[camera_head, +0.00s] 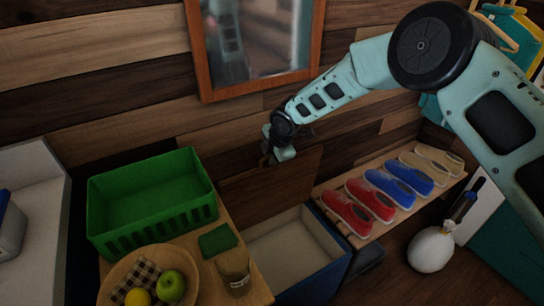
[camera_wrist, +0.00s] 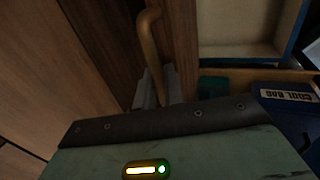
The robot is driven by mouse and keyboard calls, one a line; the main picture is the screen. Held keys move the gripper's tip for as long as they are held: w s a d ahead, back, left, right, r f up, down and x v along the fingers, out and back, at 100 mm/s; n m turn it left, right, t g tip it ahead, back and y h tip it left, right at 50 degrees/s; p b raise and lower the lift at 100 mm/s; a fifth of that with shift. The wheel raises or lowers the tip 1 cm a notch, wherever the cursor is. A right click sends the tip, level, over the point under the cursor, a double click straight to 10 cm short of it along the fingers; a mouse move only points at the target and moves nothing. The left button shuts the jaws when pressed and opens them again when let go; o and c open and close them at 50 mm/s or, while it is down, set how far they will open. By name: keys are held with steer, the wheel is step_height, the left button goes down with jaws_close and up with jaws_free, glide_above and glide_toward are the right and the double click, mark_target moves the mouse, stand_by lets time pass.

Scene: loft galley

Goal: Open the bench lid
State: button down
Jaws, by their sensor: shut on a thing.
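The bench (camera_head: 297,248) is a blue box with a pale inside, standing low between the side table and the shoe rack. Its wooden lid (camera_head: 268,188) is raised steeply at the back, close to the plank wall, so the inside shows. My gripper (camera_head: 272,157) is at the lid's upper edge. In the wrist view its grey fingers (camera_wrist: 158,88) are shut on the tan curved handle (camera_wrist: 150,40). The pale bench inside also shows at the upper right of the wrist view (camera_wrist: 240,22). The exact lid angle is hard to tell.
A green basket (camera_head: 150,200), a fruit bowl (camera_head: 112,285) and a glass (camera_head: 234,272) stand on the side table at left. Several shoes (camera_head: 372,196) lie on the rack at right. A framed mirror (camera_head: 262,40) hangs behind. A blue labelled cool bag (camera_wrist: 285,105) is near the bench.

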steer(key=c, duration=1.6)
jaws_free()
steer(key=b+v, duration=0.1)
steer(key=v, duration=1.6)
steer(key=shift+r, duration=0.2)
steer(key=s+d+r+m+g, duration=0.1)
steer(key=s+d+m, duration=0.4)
steer(key=s, duration=0.7)
steer(key=s+d+r+m+g+h+p, duration=0.1)
steer(key=s+d+m, duration=0.4)
steer(key=s, duration=0.6)
steer(key=s+d+r+m+g+h+p, duration=0.1)
steer(key=s+d+m, duration=0.4)
steer(key=s, duration=0.7)
steer(key=shift+s+d+r+m+g, duration=0.15)
steer(key=shift+r+m+g, duration=0.15)
steer(key=shift+r+m, duration=0.3)
steer(key=shift+s+d+r+m+g, duration=0.1)
steer(key=shift+s+r+m+g, duration=0.15)
steer(key=shift+r+m, duration=0.3)
